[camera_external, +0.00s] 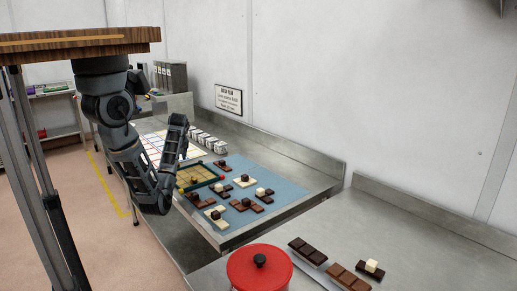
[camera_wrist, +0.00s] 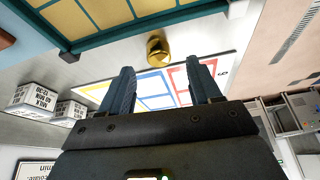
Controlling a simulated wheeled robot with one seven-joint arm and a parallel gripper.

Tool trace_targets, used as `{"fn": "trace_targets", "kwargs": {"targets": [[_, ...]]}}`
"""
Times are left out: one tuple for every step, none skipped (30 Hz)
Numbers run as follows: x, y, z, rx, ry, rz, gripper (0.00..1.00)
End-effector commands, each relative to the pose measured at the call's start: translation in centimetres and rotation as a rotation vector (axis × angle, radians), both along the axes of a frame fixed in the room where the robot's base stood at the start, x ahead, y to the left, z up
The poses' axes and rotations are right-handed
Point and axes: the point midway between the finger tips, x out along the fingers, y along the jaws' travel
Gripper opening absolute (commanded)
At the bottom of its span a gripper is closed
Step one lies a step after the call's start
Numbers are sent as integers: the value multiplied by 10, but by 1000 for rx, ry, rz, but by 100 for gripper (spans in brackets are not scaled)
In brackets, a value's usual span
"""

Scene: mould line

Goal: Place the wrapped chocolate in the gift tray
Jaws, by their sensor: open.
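The wrapped chocolate looks to be a round gold piece (camera_wrist: 157,47) in the wrist view, on the grey surface just beyond the gap between my fingertips. My gripper (camera_wrist: 161,70) is open, with a finger on each side and nothing between them. The gift tray (camera_wrist: 100,28) is green-edged with yellow compartments and fills the top left of the wrist view, beside the gold piece. In the external view the tray (camera_external: 217,169) lies on the bench right of my gripper (camera_external: 179,125). My arm hides part of that area, and I cannot make out the gold piece there.
A coloured grid sheet (camera_wrist: 153,88) lies beyond my fingers. White labelled boxes (camera_wrist: 33,98) stand at left in the wrist view. A blue mat (camera_external: 285,187) holds several chocolates right of the tray. A red pot (camera_external: 259,272) stands in front, and the wall is behind.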

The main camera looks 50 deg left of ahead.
Motion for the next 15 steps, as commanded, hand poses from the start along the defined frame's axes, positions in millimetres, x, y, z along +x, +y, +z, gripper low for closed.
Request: {"fn": "trace_targets", "kwargs": {"targets": [[0,3,-16,-2,2,1,63],[0,4,-21,-2,2,1,63],[1,6,-21,-3,3,0,63],[1,8,-24,-3,4,-1,63],[1,9,-27,-3,3,0,63],[1,10,-30,-2,2,0,63],[1,11,-31,-1,1,-1,63],[2,11,-32,-1,1,-1,63],[2,11,-33,-1,0,-1,63],[2,11,-33,-1,0,0,63],[2,11,-33,-1,0,0,63],[2,11,-33,-1,0,0,63],[2,11,-32,-1,0,0,63],[2,11,-32,-1,0,0,61],[2,11,-32,-1,0,0,57]]}}
